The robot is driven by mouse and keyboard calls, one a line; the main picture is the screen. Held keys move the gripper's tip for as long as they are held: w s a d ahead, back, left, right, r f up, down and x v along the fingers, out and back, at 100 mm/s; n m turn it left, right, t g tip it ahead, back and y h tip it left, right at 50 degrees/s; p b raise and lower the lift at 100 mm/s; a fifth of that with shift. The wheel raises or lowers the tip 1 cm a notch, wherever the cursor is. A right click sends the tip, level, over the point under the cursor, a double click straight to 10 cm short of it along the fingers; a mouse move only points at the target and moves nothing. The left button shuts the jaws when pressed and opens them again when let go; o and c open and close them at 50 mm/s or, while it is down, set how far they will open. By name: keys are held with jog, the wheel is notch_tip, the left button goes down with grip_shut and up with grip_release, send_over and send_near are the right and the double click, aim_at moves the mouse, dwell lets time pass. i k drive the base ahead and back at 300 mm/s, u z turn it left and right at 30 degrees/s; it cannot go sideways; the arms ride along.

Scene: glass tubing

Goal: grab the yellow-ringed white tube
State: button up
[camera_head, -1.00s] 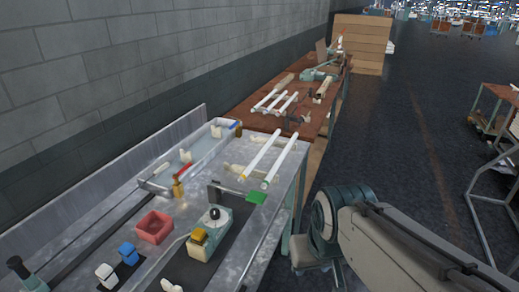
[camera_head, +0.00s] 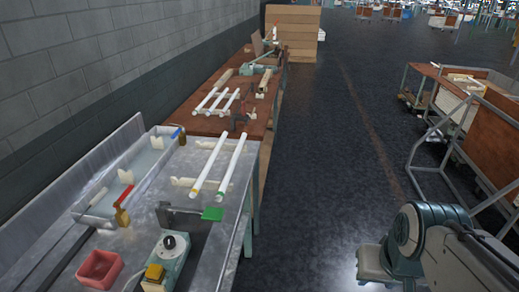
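The yellow-ringed white tube (camera_head: 209,164) lies on the metal workbench (camera_head: 222,258). It is the left one of two long white tubes lying side by side. Its yellow ring (camera_head: 195,191) is at the near end. The right tube (camera_head: 232,166) has a green ring at its near end. Both tubes rest across pale supports (camera_head: 184,182) and lie apart from each other. Part of my arm shows at the lower right, over the floor and well away from the tubes. I cannot make out my gripper's fingers.
A green-handled tool (camera_head: 211,214) stands just in front of the tubes' near ends. A trough (camera_head: 97,206), a red box (camera_head: 99,268) and a yellow-buttoned device (camera_head: 168,259) share the bench. More white tubes (camera_head: 214,101) lie on the wooden table behind. Floor right of the bench is clear; carts stand farther right.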

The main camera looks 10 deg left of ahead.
aim_at(193, 194)
jog(key=z, duration=0.1)
jog(key=i, duration=2.95)
jog(key=u, duration=3.65)
jog(key=i, duration=0.5)
jog(key=u, duration=0.05)
